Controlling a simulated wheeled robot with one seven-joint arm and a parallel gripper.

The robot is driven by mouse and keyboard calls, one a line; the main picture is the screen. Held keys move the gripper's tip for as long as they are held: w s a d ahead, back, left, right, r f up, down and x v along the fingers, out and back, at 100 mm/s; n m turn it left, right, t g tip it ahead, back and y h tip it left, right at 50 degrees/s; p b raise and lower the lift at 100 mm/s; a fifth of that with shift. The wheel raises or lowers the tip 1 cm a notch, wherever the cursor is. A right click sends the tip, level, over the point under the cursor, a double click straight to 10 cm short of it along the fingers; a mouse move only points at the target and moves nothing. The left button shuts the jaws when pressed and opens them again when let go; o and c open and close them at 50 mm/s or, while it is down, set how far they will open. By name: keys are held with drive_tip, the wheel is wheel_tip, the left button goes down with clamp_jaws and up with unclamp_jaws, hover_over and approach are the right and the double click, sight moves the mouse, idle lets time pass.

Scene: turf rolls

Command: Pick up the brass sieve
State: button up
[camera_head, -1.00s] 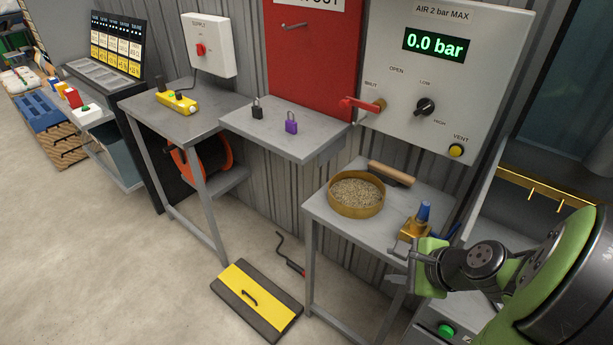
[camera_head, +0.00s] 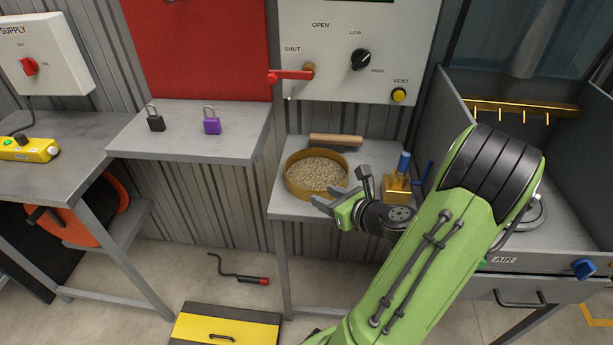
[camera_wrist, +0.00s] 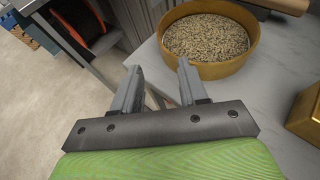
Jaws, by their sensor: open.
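The brass sieve (camera_head: 293,187) is a round, shallow brass-coloured pan filled with pale grains. It sits on a small grey table (camera_head: 285,210) below the air panel. In the wrist view the sieve (camera_wrist: 213,69) is at the top, just beyond my fingers. My gripper (camera_head: 340,190) is open and empty at the sieve's near right side. In the wrist view my gripper (camera_wrist: 160,80) has its two fingers apart, with the table's edge and floor showing between them. The right finger appears close to the sieve's near wall; I cannot tell if it touches.
A brush with a wooden handle (camera_head: 336,140) lies behind the sieve. A brass block with a blue top (camera_head: 397,188) stands to its right, close to my arm. A shelf (camera_head: 190,145) with two padlocks is at left. The air panel (camera_head: 425,60) rises behind.

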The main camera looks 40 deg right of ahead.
drive_tip(key=b+x, duration=0.2)
drive_tip(key=x, duration=0.6)
drive_tip(key=shift+a, duration=0.1)
drive_tip(key=x, duration=0.2)
drive_tip(key=b+x, duration=0.1)
drive_tip(key=x, duration=0.2)
drive_tip(key=shift+w+a+b, duration=0.1)
drive_tip(key=shift+w+b, duration=0.2)
drive_tip(key=shift+w, duration=0.15)
drive_tip(key=shift+r, duration=0.1)
drive_tip(key=shift+s, duration=0.1)
clamp_jaws()
